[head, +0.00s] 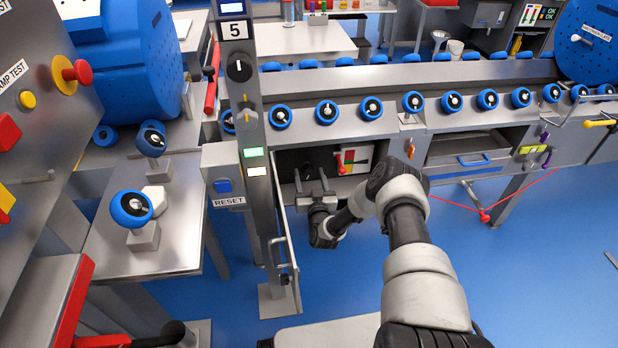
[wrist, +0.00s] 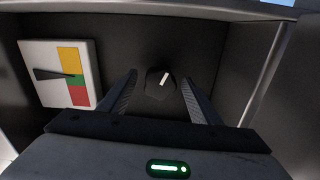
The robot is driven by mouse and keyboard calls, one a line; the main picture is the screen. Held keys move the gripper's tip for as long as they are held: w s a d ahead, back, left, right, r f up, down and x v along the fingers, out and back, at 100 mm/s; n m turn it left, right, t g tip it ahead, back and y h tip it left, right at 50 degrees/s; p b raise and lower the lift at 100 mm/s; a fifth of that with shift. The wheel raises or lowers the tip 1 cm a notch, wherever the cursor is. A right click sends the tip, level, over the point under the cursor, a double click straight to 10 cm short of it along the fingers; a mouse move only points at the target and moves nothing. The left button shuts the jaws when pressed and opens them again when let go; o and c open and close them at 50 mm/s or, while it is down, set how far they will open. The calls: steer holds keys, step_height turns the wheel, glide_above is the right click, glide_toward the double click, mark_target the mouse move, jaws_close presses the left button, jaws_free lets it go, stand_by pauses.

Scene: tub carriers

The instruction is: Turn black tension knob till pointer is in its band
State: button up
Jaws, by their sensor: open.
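The black tension knob (wrist: 158,84) has a white mark and sits on the dark back wall of a recess. In the wrist view it lies between the two spread fingers of my gripper (wrist: 160,92), with a gap visible on each side. The gauge (wrist: 46,93) is left of it, a white plate with yellow, green and red bands. Its black pointer (wrist: 54,75) lies nearly level, its tip at the green band near the yellow edge. In the head view my gripper (head: 314,182) is open at the recess, and the gauge (head: 364,154) is to its right.
An open panel door (head: 285,250) stands left of my gripper, beside a grey post (head: 256,120) with another black knob. A red cord (head: 525,196) hangs at right.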

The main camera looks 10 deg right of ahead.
steer(key=shift+w, duration=0.5)
steer(key=c, duration=1.1)
steer(key=shift+o, duration=0.2)
steer(key=shift+n, duration=0.3)
